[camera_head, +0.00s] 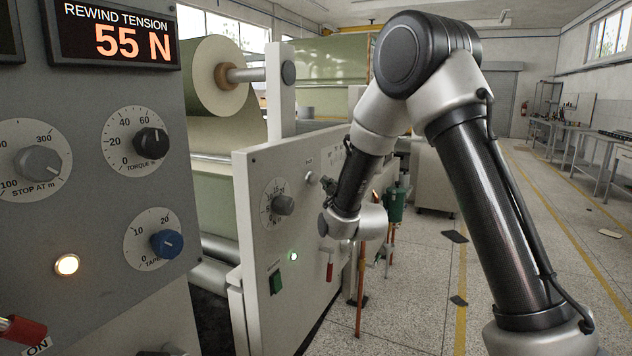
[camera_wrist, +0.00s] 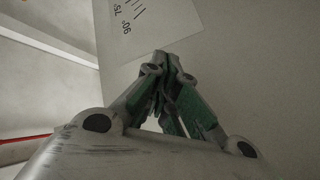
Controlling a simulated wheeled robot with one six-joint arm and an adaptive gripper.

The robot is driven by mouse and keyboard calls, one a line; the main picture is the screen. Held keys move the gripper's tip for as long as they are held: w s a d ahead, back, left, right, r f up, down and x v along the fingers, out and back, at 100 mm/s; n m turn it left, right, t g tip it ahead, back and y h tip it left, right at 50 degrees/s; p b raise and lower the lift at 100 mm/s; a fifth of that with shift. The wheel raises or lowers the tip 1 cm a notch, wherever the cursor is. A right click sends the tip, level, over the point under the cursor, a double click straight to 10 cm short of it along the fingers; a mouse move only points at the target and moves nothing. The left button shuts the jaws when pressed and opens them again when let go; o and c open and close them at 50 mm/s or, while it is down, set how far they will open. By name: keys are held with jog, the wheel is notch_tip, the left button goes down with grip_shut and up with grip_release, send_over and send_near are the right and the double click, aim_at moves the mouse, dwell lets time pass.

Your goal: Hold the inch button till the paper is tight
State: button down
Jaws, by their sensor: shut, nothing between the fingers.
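The pale green paper (camera_head: 212,135) runs down from a roll (camera_head: 212,78) behind the panels; I cannot tell its tautness. A small round button (camera_head: 312,178) sits on the light machine panel (camera_head: 292,290); its label is too small to read, so I cannot confirm it is the inch button. My gripper (camera_head: 326,183) is shut and empty, its tips just right of this button; I cannot tell whether they touch it. In the wrist view my gripper (camera_wrist: 166,57) has its tips together beside a white label (camera_wrist: 145,22) with angle numbers. The button is not visible there.
A display (camera_head: 118,38) reads REWIND TENSION 55 N above several dials. Open floor (camera_head: 415,290) lies right of the machine.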

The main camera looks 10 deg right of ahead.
jog(key=shift+s+d, duration=0.75)
jog(key=shift+d, duration=0.3)
jog(key=shift+s+d, duration=0.75)
jog(key=shift+d, duration=0.25)
